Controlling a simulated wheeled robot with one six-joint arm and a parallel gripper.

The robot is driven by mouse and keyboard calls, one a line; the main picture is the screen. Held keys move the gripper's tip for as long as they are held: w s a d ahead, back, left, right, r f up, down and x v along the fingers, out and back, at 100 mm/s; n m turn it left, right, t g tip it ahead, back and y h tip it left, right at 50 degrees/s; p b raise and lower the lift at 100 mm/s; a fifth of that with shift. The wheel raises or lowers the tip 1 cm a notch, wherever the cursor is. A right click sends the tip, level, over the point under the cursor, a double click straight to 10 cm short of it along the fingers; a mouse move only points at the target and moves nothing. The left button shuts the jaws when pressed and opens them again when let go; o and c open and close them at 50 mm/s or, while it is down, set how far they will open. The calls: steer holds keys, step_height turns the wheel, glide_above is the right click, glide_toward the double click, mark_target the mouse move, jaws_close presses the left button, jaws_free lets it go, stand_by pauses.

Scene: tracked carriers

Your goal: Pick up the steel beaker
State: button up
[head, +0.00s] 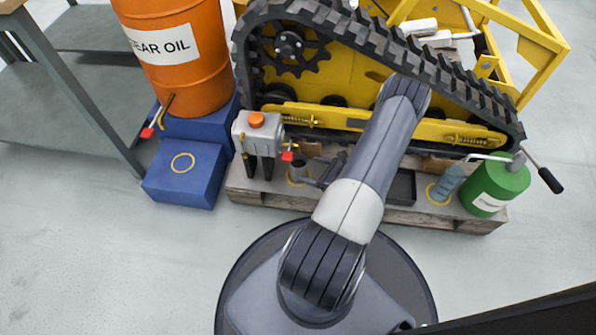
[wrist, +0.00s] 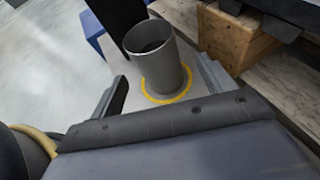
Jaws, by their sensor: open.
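The steel beaker (wrist: 153,68) is a grey, open-topped cylinder. In the wrist view it stands upright inside a yellow ring (wrist: 150,96) on a pale surface. My gripper (wrist: 163,75) is open, with one finger on each side of the beaker in that view. Gaps show between the fingers and the beaker, and I see no contact. In the head view the beaker (head: 298,171) is small, on the pallet just left of my gripper (head: 318,176). The fingers are hard to make out there.
A grey dispenser box with an orange cap (head: 256,133) stands left of the beaker. The yellow tracked carrier (head: 340,75) rises behind. The wooden pallet (head: 400,212) holds a green can (head: 494,187) at right. Blue blocks (head: 184,175) and an orange drum (head: 180,60) are left.

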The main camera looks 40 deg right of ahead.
mark_target(305, 169)
steer(key=shift+w+f, duration=0.3)
steer(key=shift+w, duration=0.3)
steer(key=b+x, duration=0.1)
steer(key=x, duration=0.1)
steer(key=b+x, duration=0.1)
steer(key=x, duration=0.1)
steer(key=shift+a+r, duration=0.1)
steer(key=shift+a, duration=0.35)
steer(key=shift+w+a+b, duration=0.1)
steer(key=shift+w+b, duration=0.25)
steer(key=shift+w, duration=0.1)
steer(key=shift+c, duration=0.4)
steer(key=c, duration=1.2)
